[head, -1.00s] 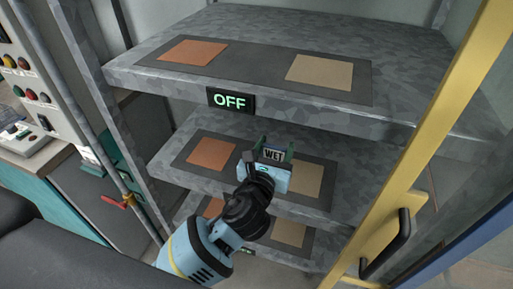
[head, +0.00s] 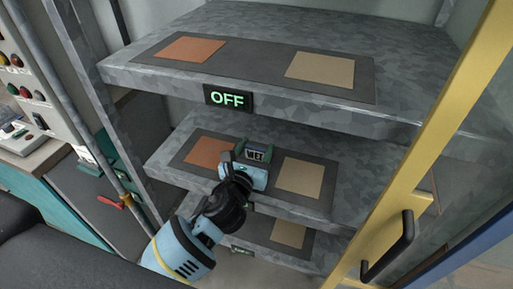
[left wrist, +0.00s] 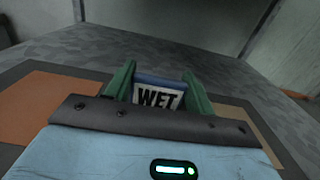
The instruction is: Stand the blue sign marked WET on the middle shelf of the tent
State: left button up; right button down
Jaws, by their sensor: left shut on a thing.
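The blue sign marked WET (head: 255,154) is between the fingers of my left gripper (head: 254,151). In the left wrist view the sign (left wrist: 158,94) shows its white face and blue top edge, between the two green fingers of the gripper (left wrist: 158,88). The gripper is shut on it. The sign is at the middle shelf (head: 345,170) of the tent, between an orange square and a tan square. Whether its base touches the shelf is hidden by the gripper body. My right gripper is not in view.
The top shelf (head: 405,95), with an OFF display (head: 228,98) on its front edge, overhangs the middle shelf. A lower shelf (head: 290,255) is below. A yellow door frame (head: 420,140) with a black handle (head: 392,248) stands at the right. A control panel (head: 25,85) is at the left.

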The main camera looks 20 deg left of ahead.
pick_arm(q)
jog(key=o, duration=1.1)
jog(key=shift+c, duration=0.2)
jog(key=shift+r, duration=0.1)
jog(key=s, duration=1.2)
jog(key=shift+a, duration=0.25)
